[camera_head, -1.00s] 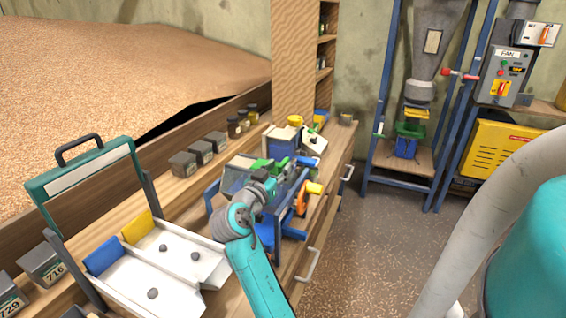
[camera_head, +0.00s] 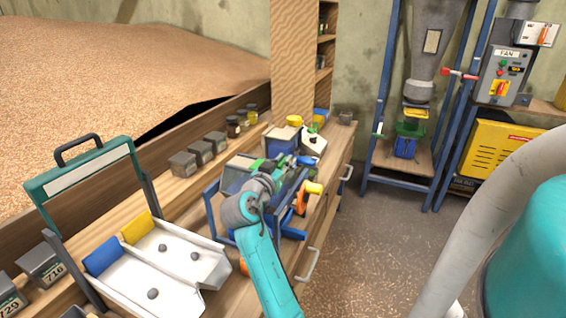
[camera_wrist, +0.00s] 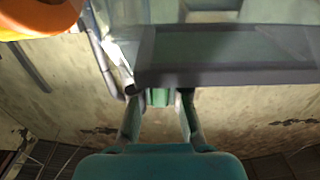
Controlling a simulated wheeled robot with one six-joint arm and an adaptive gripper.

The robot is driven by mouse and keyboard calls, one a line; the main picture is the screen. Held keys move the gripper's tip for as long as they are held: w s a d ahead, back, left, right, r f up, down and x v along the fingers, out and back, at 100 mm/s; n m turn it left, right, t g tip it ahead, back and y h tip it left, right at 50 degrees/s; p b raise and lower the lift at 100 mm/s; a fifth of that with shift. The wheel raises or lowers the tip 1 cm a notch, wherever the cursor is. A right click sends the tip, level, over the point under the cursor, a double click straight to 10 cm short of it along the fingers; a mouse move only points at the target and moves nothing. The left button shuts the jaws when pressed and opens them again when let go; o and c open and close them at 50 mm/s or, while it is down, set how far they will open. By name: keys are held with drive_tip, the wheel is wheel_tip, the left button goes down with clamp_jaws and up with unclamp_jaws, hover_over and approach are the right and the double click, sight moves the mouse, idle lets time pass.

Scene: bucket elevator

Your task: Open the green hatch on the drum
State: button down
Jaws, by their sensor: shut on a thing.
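The bench machine with a blue frame (camera_head: 214,205) and grey translucent panels stands on the wooden bench, right of the white trays. My arm reaches over it and hides much of the drum area. A small green part (camera_head: 257,163) shows just beyond my wrist. In the wrist view, my gripper (camera_wrist: 158,103) has its two fingers on either side of a green piece (camera_wrist: 158,97), closed on it below a dark grey frame with a greenish pane (camera_wrist: 230,45). I cannot tell how far the hatch stands open.
An orange round part (camera_wrist: 38,15) is close at the upper left of the wrist view. White trays (camera_head: 165,265) and a teal handled frame (camera_head: 85,170) stand left of the machine. Small grey boxes (camera_head: 183,164) line the back. Floor (camera_head: 370,240) on the right is clear.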

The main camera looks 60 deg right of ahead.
sight(257, 164)
drive_tip(key=w, duration=0.8)
drive_tip(key=shift+w+a, duration=0.15)
drive_tip(key=shift+a, duration=0.15)
drive_tip(key=c, duration=1.2)
unclamp_jaws()
drive_tip(key=shift+o, duration=0.2)
drive_tip(key=a, duration=1.2)
drive_tip(key=shift+s, duration=0.45)
